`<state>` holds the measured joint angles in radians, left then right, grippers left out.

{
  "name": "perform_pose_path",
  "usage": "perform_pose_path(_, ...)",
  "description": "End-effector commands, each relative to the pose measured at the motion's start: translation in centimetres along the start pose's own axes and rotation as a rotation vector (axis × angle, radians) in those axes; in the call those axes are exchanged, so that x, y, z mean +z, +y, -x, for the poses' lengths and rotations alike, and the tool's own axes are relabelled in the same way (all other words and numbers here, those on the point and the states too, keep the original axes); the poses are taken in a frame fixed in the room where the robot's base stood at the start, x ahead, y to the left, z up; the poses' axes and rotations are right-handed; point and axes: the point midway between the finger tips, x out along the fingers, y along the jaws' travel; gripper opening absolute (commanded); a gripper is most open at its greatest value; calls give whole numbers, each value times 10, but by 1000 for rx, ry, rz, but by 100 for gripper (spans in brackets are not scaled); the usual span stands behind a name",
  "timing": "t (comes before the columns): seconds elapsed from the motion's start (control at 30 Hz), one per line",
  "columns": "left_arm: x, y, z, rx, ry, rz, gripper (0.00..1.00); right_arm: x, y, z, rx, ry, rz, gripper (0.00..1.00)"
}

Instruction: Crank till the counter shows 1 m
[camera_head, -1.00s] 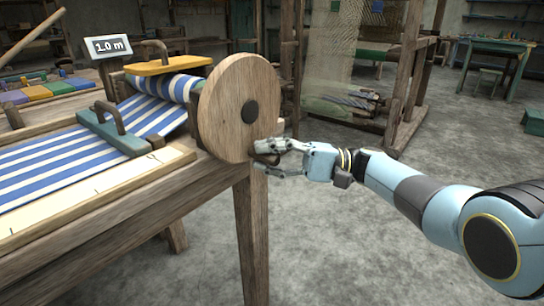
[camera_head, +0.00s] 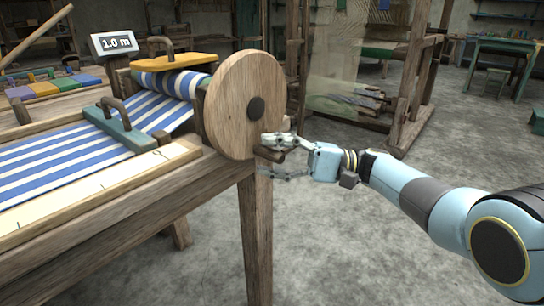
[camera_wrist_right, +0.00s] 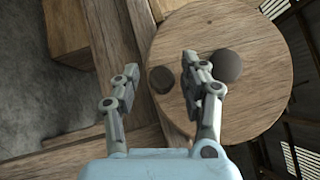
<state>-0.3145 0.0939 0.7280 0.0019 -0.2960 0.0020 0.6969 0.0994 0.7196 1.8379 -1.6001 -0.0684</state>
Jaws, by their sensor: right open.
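The counter (camera_head: 115,44) stands at the back left of the loom and reads 1.0 m. The round wooden crank wheel (camera_head: 232,110) is at the loom's right side, with a dark hub (camera_head: 256,108) at its middle. Its short brown handle (camera_head: 270,154) sticks out near the lower rim; it also shows in the right wrist view (camera_wrist_right: 161,79). My right gripper (camera_head: 267,155) is open, its fingers on either side of the handle; in the right wrist view the fingers (camera_wrist_right: 160,62) stand clearly apart. Blue-and-white striped cloth (camera_head: 65,158) runs up onto the roll. My left gripper is not in view.
A yellow bar with a handle (camera_head: 170,62) sits over the cloth roll, and a teal bar with a handle (camera_head: 122,133) lies across the cloth. A wooden frame (camera_head: 415,80) and a green table (camera_head: 495,50) stand behind.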

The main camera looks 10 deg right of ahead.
Motion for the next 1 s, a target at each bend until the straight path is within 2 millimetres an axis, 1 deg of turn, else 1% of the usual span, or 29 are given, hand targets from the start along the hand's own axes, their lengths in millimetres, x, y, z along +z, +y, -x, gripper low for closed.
perform_pose_path(0.07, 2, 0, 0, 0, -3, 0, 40, 0, 0, 7, 1, 1, 0, 44)
perform_pose_path(0.3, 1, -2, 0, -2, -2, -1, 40, 0, 0, 49, 2, 2, -3, 44)
perform_pose_path(0.4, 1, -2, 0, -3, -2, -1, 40, 0, 1, 63, 3, 2, -3, 44)
perform_pose_path(0.5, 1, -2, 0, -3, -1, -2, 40, 0, 1, 71, 2, 1, -3, 44)
perform_pose_path(0.6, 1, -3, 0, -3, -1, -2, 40, 0, 1, 74, 1, 0, -2, 44)
perform_pose_path(0.93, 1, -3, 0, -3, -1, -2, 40, 0, 1, 74, 1, 0, -2, 44)
perform_pose_path(1.0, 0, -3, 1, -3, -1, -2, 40, 2, 5, 75, 2, 2, -10, 44)
